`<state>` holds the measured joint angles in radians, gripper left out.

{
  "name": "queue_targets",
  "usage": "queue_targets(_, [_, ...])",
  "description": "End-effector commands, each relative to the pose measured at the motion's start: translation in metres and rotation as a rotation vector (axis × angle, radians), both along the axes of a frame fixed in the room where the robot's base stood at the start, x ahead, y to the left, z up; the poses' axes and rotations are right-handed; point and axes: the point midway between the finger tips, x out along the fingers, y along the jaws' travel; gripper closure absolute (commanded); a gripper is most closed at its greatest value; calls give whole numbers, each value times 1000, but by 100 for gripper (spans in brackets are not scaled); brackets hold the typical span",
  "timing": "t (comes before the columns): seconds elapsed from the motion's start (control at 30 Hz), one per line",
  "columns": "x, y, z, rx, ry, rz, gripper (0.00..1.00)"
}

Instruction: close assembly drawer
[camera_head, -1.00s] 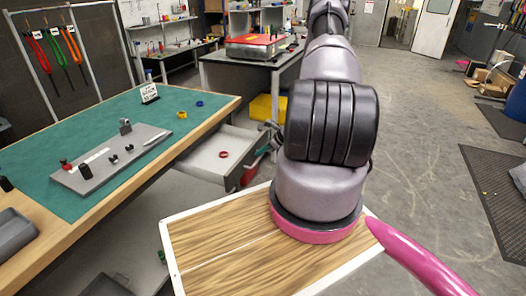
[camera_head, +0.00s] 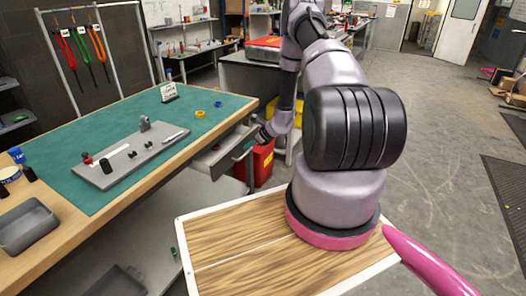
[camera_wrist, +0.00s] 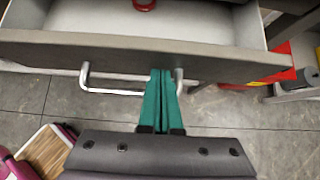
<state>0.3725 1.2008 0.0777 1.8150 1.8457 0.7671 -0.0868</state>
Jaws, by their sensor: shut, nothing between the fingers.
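The assembly drawer (camera_head: 207,165) sticks out partly open from under the right side of the green-topped workbench. In the wrist view its grey front panel (camera_wrist: 60,48) spans the picture, with a metal bar handle (camera_wrist: 108,92) on its outer face. A red ring (camera_wrist: 145,4) lies inside the drawer. My gripper (camera_wrist: 161,72) has its green fingers shut together and empty. The fingertips are at the front panel, between the handle's two posts; I cannot tell whether they touch. In the head view my gripper (camera_head: 250,146) is small, at the drawer's outer end.
The workbench (camera_head: 85,195) holds a grey fixture plate (camera_head: 130,160), a grey bin (camera_head: 25,226), and yellow and blue rings. A red container (camera_head: 262,162) stands on the floor just beyond the drawer. Open concrete floor lies to the right.

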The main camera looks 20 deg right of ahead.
Motion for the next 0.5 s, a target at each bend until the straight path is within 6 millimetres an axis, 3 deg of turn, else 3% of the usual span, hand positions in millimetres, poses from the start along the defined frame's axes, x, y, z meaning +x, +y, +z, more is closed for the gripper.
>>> queue_targets(0.2, [42, 34, 0, -1, -3, 4, 100])
queue_targets(0.5, [77, 60, 0, -1, -1, 1, 100])
